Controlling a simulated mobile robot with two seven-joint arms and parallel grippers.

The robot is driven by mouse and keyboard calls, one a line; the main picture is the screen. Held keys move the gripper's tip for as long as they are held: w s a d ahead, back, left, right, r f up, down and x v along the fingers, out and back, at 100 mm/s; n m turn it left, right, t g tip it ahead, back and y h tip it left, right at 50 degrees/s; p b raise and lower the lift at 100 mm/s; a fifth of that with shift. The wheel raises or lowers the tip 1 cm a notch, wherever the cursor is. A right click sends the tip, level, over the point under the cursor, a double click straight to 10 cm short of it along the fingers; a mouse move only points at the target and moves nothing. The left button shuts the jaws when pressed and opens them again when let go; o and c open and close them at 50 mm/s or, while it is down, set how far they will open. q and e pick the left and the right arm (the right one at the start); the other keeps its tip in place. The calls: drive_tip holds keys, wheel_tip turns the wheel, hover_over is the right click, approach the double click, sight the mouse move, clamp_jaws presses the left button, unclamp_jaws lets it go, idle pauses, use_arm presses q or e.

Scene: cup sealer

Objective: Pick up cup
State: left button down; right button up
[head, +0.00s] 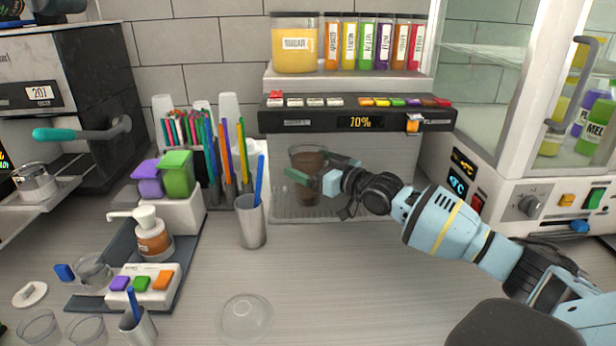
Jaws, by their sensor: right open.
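A clear cup (306,160) with dark brown liquid stands under the drink dispenser, whose display reads 70%. My right gripper (312,180) reaches in from the right, level with the cup. Its fingers are open, one near the cup's front left and another at its right side. The fingers partly cover the cup's lower part. I cannot tell whether they touch it. My left gripper is not in view.
The dispenser panel (357,121) overhangs the cup. A clear dome lid (244,317) lies on the counter in front. A glass-doored cabinet (475,75) stands at right. The middle counter is mostly clear.

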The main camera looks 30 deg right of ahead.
drive_tip(key=shift+w+a, duration=0.15)
drive_tip(key=shift+w, duration=0.5)
drive_tip(key=shift+c, duration=0.4)
